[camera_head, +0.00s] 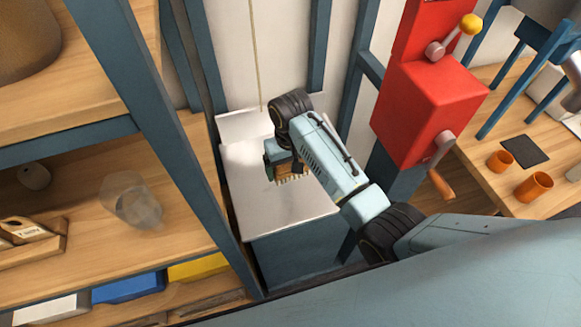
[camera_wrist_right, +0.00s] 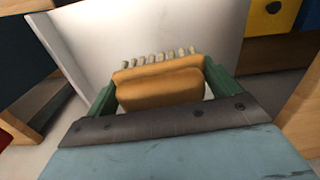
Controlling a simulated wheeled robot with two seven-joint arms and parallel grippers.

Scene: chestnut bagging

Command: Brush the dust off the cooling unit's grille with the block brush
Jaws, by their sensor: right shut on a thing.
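The block brush (camera_wrist_right: 160,90) has an orange-brown wooden block and a row of pale bristle tufts. My right gripper (camera_head: 284,162) is shut on it, with a green finger on each side in the right wrist view. In the head view the brush (camera_head: 291,174) shows small below the wrist, bristles toward the picture's bottom. It is over the pale top of a blue-grey cabinet (camera_head: 300,252), which seems to be the cooling unit. I cannot tell whether the bristles touch it. No grille or dust can be made out. My left gripper is out of view.
A wooden shelf (camera_head: 75,185) with blue posts stands close on the left, holding a clear jar (camera_head: 132,200). A red machine (camera_head: 430,105) with a crank stands right of the cabinet. Orange cups (camera_head: 534,186) sit on the bench at the right.

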